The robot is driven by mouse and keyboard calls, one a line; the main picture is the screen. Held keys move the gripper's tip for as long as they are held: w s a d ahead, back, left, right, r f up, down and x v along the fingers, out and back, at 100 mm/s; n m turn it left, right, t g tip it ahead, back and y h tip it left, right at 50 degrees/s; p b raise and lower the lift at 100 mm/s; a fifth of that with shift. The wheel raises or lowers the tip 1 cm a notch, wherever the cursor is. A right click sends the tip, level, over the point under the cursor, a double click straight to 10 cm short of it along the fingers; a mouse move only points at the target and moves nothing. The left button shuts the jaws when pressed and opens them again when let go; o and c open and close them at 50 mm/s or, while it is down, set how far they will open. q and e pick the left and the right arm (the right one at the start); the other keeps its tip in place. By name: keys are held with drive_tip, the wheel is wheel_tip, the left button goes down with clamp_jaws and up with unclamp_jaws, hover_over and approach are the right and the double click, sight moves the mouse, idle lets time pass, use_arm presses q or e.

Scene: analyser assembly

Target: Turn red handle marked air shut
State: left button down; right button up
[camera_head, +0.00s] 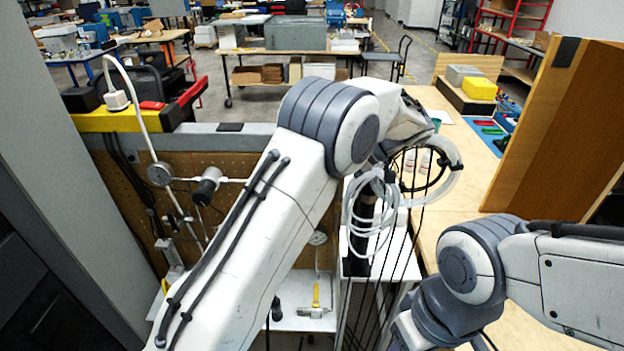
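I cannot make out a red handle marked air or any such label. A panel (235,165) with a round gauge (159,174), a dark cylindrical fitting (207,186) and thin pipes stands at the left. A small yellow-handled part (316,296) sits low behind my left arm, with another gauge (318,238) above it. My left arm crosses the middle and hides much of the panel. My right arm is at the lower right. Neither gripper's fingers can be seen.
White coiled tubing (372,215) and dark cables hang beside my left wrist. A yellow ledge (105,121) at the left carries a small red object (152,105). A wooden board (555,135) stands upright at the right. A wooden bench (455,205) has some clear surface.

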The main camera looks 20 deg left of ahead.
use_arm(q)
drive_tip(key=shift+s+d+f, duration=0.1)
drive_tip(key=shift+d+f, duration=0.1)
drive_tip(key=shift+f, duration=0.1)
drive_tip(key=c, duration=0.9)
unclamp_jaws()
drive_tip(key=shift+c, duration=0.2)
drive_tip(key=shift+r, duration=0.1)
drive_tip(key=shift+a, duration=0.1)
drive_tip(key=shift+w+d+r, duration=0.2)
drive_tip(key=shift+d, duration=0.15)
drive_tip(key=p+v, duration=0.4)
drive_tip(key=v, duration=0.5)
drive_tip(key=shift+d+r, duration=0.15)
drive_tip(key=shift+d, duration=0.15)
